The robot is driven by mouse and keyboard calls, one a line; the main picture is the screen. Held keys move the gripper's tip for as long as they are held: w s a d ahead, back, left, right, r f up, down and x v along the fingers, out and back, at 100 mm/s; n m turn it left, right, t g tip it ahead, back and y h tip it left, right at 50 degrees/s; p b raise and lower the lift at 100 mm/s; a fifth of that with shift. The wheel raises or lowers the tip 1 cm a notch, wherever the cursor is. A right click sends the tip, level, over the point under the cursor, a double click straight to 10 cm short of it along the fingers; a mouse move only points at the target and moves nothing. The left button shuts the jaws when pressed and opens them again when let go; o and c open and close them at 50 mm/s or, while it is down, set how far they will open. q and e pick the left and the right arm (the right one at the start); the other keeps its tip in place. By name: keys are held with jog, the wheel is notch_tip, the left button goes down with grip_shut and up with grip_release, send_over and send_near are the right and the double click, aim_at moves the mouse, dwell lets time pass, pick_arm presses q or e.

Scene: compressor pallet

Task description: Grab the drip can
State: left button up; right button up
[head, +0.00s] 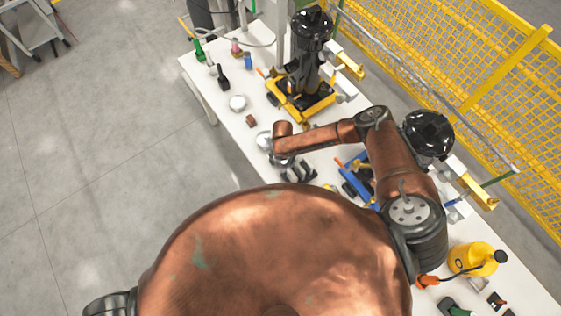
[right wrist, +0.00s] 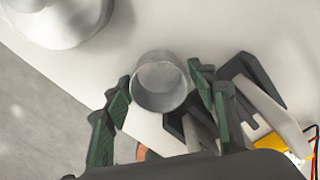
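A small grey metal can with a round open-looking top (right wrist: 160,82), which fits the drip can, stands on the white table in the right wrist view. My right gripper (right wrist: 160,78) has its green-padded fingers apart, one on each side of the can. The fingertips are close to its wall; I cannot make out firm contact. In the head view my right gripper (head: 283,166) is low over the table, and the can is hard to tell apart from it. My left gripper is not in view.
A larger silver round object (right wrist: 62,20) stands close by, near the table edge. Black and yellow parts lie right of the fingers. A pump-like unit on a yellow base (head: 305,98), a yellow bottle (head: 473,258) and small tools share the table (head: 213,97). Yellow mesh fencing (head: 455,70) runs behind.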

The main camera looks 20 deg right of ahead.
jog(key=c, duration=1)
